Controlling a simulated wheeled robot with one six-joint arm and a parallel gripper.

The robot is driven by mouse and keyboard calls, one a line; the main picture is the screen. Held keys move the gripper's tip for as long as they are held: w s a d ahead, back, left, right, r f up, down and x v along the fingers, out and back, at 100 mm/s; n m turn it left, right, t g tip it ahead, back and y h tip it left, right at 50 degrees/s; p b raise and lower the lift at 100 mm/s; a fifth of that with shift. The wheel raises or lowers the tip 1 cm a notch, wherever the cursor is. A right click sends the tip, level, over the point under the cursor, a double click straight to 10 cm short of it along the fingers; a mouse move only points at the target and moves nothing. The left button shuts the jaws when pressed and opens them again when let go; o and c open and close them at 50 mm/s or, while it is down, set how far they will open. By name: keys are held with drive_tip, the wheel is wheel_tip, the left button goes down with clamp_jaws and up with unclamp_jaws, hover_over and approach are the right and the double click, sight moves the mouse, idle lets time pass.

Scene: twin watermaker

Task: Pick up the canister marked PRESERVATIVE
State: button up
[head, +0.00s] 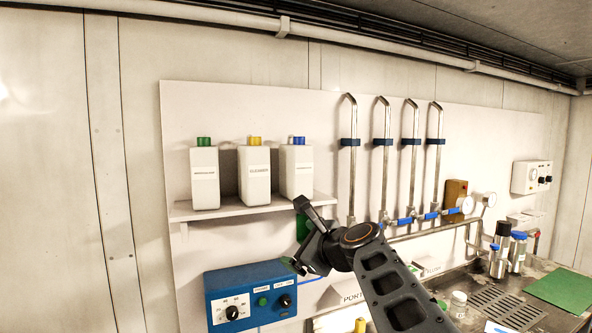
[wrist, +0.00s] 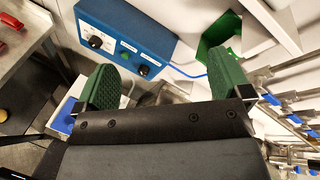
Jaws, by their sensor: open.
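Three white canisters stand upright on a wall shelf in the head view. The left one (head: 204,180) has a green cap, the middle one (head: 254,177) a yellow cap and a label that seems to read CLEANER, and the right one (head: 296,172) a blue cap. The labels of the left and right ones are too small to read surely, so I cannot tell which is PRESERVATIVE. My gripper (head: 305,238) is below and right of the canisters, apart from them. In the wrist view my gripper (wrist: 166,85) is open, with nothing between its green-padded fingers.
The shelf (head: 250,208) is shallow. Below it is a blue control box (head: 250,299), also in the wrist view (wrist: 125,38). Metal pipes (head: 382,160) rise right of the shelf.

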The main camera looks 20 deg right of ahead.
sight(305, 183)
drive_tip(key=w+d+r+m+t+h+p, duration=0.1)
drive_tip(key=d+r+m+t, duration=0.15)
drive_tip(key=r+m, duration=0.2)
drive_tip(key=w+d+r+m+t+h, duration=0.1)
drive_tip(key=d+r+m, duration=0.3)
drive_tip(key=r, duration=0.2)
drive_tip(key=w, duration=0.2)
drive_tip(key=w+p, duration=0.1)
drive_tip(key=w, duration=0.1)
drive_tip(key=w+p, duration=0.1)
drive_tip(key=w, duration=0.2)
drive_tip(key=shift+a+r, duration=0.15)
drive_tip(key=shift+a, duration=0.1)
drive_tip(key=shift+w+a+p, duration=0.2)
drive_tip(key=shift+w+p, duration=0.35)
drive_tip(key=shift+w, duration=1)
drive_tip(key=shift+w+a+p, duration=0.15)
drive_tip(key=shift+w+p, duration=0.4)
drive_tip(key=shift+w, duration=1)
drive_tip(key=shift+c, duration=0.4)
drive_tip(key=c, duration=1.5)
drive_tip(key=shift+r, duration=0.2)
